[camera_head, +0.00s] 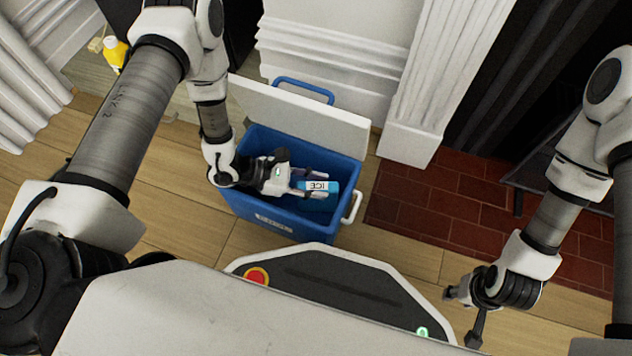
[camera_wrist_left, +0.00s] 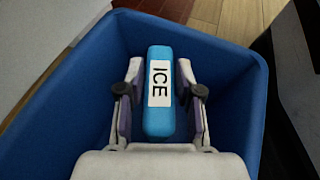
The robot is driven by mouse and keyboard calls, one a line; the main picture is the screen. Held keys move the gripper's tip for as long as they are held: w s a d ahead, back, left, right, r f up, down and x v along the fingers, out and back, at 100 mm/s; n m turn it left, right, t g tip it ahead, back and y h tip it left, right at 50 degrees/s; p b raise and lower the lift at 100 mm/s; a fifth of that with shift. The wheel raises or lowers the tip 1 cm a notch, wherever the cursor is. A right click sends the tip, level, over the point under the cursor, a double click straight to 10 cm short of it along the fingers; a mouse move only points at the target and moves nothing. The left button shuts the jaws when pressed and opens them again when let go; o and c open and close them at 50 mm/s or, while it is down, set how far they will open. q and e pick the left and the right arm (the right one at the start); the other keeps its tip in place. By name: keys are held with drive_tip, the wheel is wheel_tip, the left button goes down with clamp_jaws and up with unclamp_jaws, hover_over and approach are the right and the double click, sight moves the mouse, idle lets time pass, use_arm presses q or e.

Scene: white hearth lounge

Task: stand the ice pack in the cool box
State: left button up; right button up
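The blue cool box (camera_head: 349,172) stands on the wooden floor with its white lid (camera_head: 300,113) open at the back. The blue ice pack (camera_head: 318,196) with a white ICE label is over or inside the box's opening. In the left wrist view the ice pack (camera_wrist_left: 160,122) lies between the two fingers of my left gripper (camera_wrist_left: 160,95), within the box walls (camera_wrist_left: 240,100). Narrow gaps seem to show beside the pack, so I cannot tell whether the fingers grip it. Its lower end is hidden. My right gripper (camera_head: 466,316) is far from the box, at the lower right.
A yellow bottle (camera_head: 114,52) stands on a ledge at the upper left. A white fluted pillar (camera_head: 440,80) is behind the box to the right. Red brick hearth tiles (camera_head: 450,200) lie right of the box. Wooden floor left of the box is clear.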

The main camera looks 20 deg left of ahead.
use_arm(q)
drive_tip(key=shift+o, duration=0.8)
drive_tip(key=shift+r, duration=0.1)
drive_tip(key=shift+r+p, duration=0.35)
drive_tip(key=shift+r, duration=0.05)
drive_tip(key=p+v, duration=0.5)
drive_tip(key=v, duration=0.7)
drive_tip(key=shift+r+p, duration=0.15)
drive_tip(key=shift+p, duration=0.25)
